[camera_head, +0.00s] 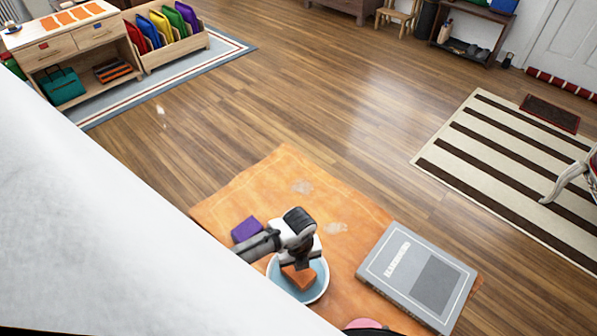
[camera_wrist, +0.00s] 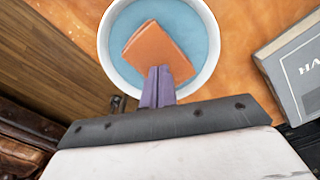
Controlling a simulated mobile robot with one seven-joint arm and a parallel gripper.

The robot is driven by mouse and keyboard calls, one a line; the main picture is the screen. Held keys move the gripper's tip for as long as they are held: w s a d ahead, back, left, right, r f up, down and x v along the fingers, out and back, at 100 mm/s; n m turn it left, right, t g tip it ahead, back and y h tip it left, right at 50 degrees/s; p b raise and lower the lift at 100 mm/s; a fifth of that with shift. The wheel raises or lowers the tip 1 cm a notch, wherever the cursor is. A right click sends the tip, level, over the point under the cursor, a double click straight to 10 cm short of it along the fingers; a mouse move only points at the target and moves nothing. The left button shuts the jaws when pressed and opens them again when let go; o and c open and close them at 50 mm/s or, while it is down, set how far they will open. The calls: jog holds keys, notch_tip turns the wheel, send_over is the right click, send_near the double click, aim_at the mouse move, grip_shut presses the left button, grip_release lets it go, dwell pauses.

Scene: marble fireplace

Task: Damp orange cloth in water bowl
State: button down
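The orange cloth (camera_head: 299,279) is a folded block in the blue-and-white water bowl (camera_head: 325,285) on the orange-brown mat or tabletop. In the wrist view the cloth (camera_wrist: 152,48) lies tilted over the blue inside of the bowl (camera_wrist: 213,50). My gripper (camera_head: 302,264) points down over the bowl. In the wrist view its fingers (camera_wrist: 158,80) are close together, with their tips at the cloth's near edge, and look shut on it. The cloth's underside and the fingers' exact contact are hidden.
A purple folded cloth (camera_head: 246,229) lies left of the bowl. A thick grey book (camera_head: 417,277) lies to the right. Pale smudges (camera_head: 335,228) mark the surface behind the bowl. A pink object (camera_head: 365,323) shows partly at the bottom edge.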

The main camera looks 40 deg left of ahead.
jog(key=shift+f+b, duration=0.55)
jog(key=shift+f, duration=0.25)
jog(key=shift+r, duration=0.1)
dwell(0.8)
jog(key=shift+r+p, duration=2.5)
jog(key=shift+r, duration=0.45)
